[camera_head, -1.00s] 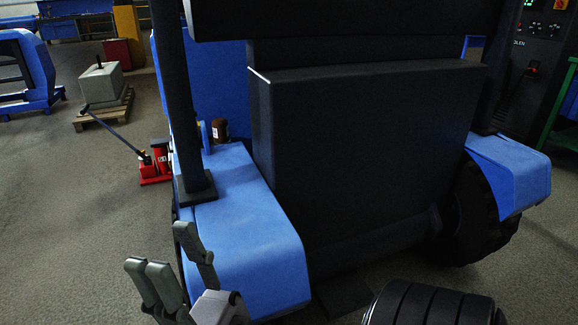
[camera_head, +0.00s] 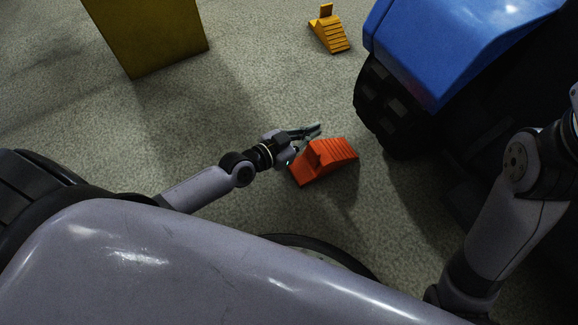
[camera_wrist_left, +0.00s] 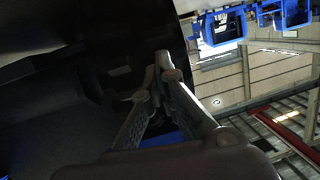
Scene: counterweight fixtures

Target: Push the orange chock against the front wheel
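The orange chock (camera_head: 325,163) lies on the floor in the head view, with its ribbed slope toward the right. The black front wheel (camera_head: 388,108) is under the blue vehicle body (camera_head: 455,45), up and right of the chock, with a gap of floor between them. My left gripper (camera_head: 318,128) is low beside the chock's upper left side; I cannot tell whether it touches. In the left wrist view its fingers (camera_wrist_left: 167,68) come together at the tips with nothing seen between them. The chock is not visible there. My right gripper is out of view.
A yellow chock (camera_head: 330,33) lies on the floor at the top. A yellow block (camera_head: 150,35) stands at the top left. My right arm is at the right, near the vehicle.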

